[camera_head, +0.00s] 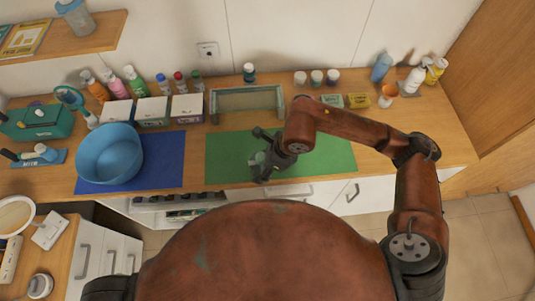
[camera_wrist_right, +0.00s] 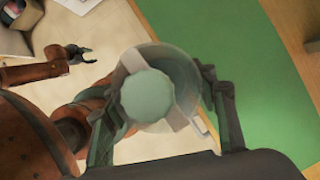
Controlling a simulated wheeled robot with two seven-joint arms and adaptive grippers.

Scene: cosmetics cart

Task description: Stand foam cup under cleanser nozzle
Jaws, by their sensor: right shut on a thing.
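My right gripper (camera_head: 262,168) is shut on a translucent round container with a pale green centre (camera_wrist_right: 147,95), above the green mat (camera_head: 335,157). In the right wrist view the fingers (camera_wrist_right: 160,115) lie on either side of it. I cannot tell for sure whether it is the foam cup. A small orange cup with a pale rim (camera_head: 387,96) stands at the back right, in front of a white bottle (camera_head: 414,80) that may be the cleanser; its nozzle is too small to make out. My left gripper (camera_wrist_right: 82,56) shows open and empty in the wrist view.
A blue basin (camera_head: 109,155) stands on a blue mat (camera_head: 160,175) at left. White boxes (camera_head: 186,108) and bottles (camera_head: 115,86) line the back. A grey-green tray (camera_head: 246,118) is behind the green mat. Yellow packs (camera_head: 358,100), small jars (camera_head: 316,78) and a blue bottle (camera_head: 381,67) stand towards the right.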

